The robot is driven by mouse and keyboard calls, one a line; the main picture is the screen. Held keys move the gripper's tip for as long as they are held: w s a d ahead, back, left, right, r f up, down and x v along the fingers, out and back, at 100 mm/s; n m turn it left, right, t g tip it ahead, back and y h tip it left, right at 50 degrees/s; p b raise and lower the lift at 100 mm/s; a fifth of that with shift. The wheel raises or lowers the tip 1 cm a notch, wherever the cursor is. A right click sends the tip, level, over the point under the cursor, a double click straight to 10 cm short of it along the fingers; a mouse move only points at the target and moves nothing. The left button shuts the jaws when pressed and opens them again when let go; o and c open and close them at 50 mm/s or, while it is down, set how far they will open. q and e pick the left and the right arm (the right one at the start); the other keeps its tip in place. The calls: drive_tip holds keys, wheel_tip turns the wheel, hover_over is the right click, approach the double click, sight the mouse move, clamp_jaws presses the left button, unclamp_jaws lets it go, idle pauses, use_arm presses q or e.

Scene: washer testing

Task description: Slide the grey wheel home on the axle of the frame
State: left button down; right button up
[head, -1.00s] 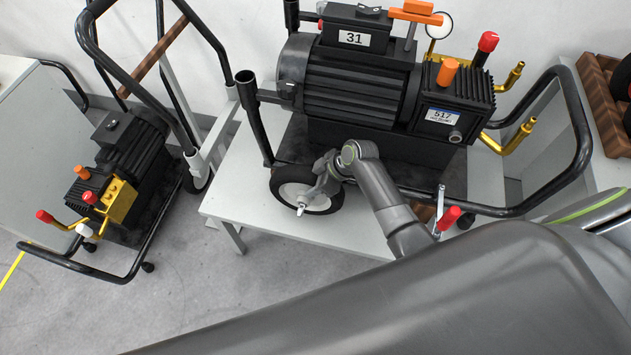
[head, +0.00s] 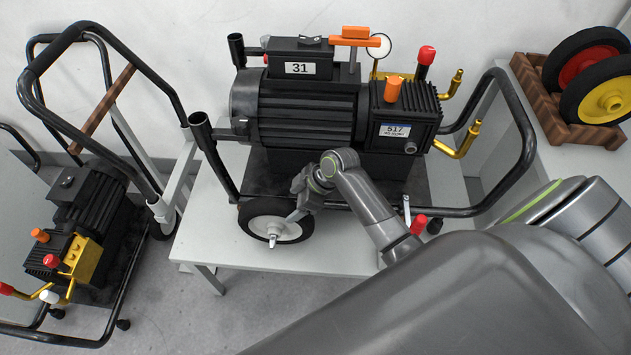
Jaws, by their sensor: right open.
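The wheel (head: 256,226) has a black tyre and a pale grey hub. It stands at the lower left corner of the black frame (head: 224,178) that carries the motor marked 31. A metal axle end (head: 272,241) sticks out in front of the hub. I cannot tell how far along the axle the wheel sits. My right gripper (head: 297,214) is open at the right side of the wheel, its fingers overlapping the hub and tyre edge in the picture. Whether it touches the wheel is unclear. My left gripper is not in view.
The frame stands on a white table (head: 207,228). A wooden crate (head: 530,95) with a red-hubbed and a yellow-hubbed wheel sits at the upper right. Another cart with a motor (head: 90,208) stands at the left. My large arm link covers the lower right.

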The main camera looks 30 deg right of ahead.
drive_tip(key=v, duration=1)
drive_tip(key=shift+r, duration=0.25)
drive_tip(key=shift+s+f, duration=0.1)
drive_tip(key=shift+s, duration=0.05)
